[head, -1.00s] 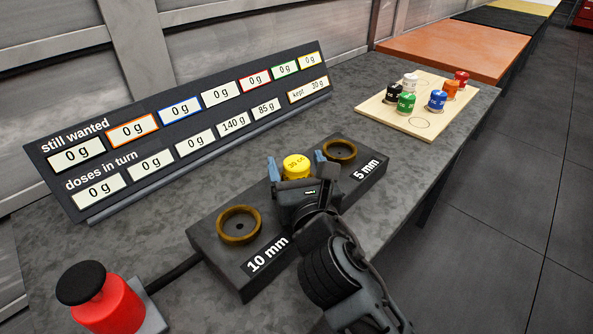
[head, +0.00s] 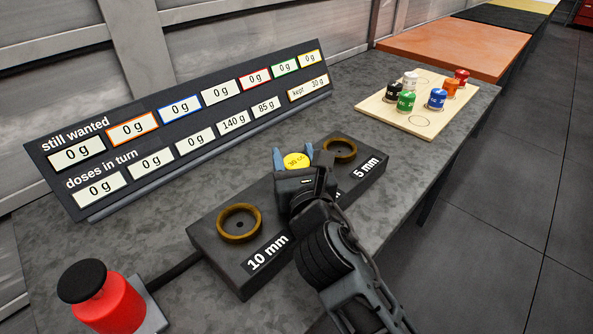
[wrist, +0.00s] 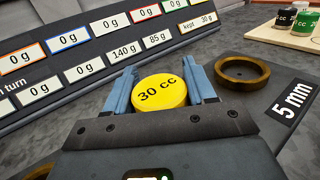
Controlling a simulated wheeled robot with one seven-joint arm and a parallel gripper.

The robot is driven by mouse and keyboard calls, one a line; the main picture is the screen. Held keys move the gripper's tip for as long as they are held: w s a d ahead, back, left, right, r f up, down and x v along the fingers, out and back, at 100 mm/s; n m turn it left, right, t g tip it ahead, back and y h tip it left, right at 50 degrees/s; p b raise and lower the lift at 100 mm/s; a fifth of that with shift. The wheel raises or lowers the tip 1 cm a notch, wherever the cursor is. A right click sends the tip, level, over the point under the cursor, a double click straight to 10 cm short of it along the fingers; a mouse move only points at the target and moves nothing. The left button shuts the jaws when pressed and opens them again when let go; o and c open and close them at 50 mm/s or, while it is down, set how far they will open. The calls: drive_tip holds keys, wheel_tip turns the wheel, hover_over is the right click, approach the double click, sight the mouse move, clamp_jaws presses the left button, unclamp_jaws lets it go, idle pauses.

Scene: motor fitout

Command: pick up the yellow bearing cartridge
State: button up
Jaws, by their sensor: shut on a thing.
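The yellow bearing cartridge (head: 297,161) has a round top marked "30 cc". It sits between my gripper's two blue fingers, over the middle of the dark block between its two brass rings. In the wrist view the yellow cartridge (wrist: 160,91) fills the gap between the fingers. My gripper (head: 293,158) is shut on it; it also shows in the wrist view (wrist: 162,88). The cartridge's lower part is hidden by my gripper, so I cannot tell whether it touches the block.
The dark block (head: 213,254) has brass rings at its "10 mm" end (head: 239,222) and "5 mm" end (head: 340,148). A display board (head: 112,127) stands behind. A red button with a black cap (head: 100,302) is at front left. A wooden board (head: 385,111) holds several coloured cartridges.

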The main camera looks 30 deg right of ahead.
drive_tip(key=c, duration=0.3)
drive_tip(key=shift+c, duration=0.3)
drive_tip(key=shift+r, duration=0.2)
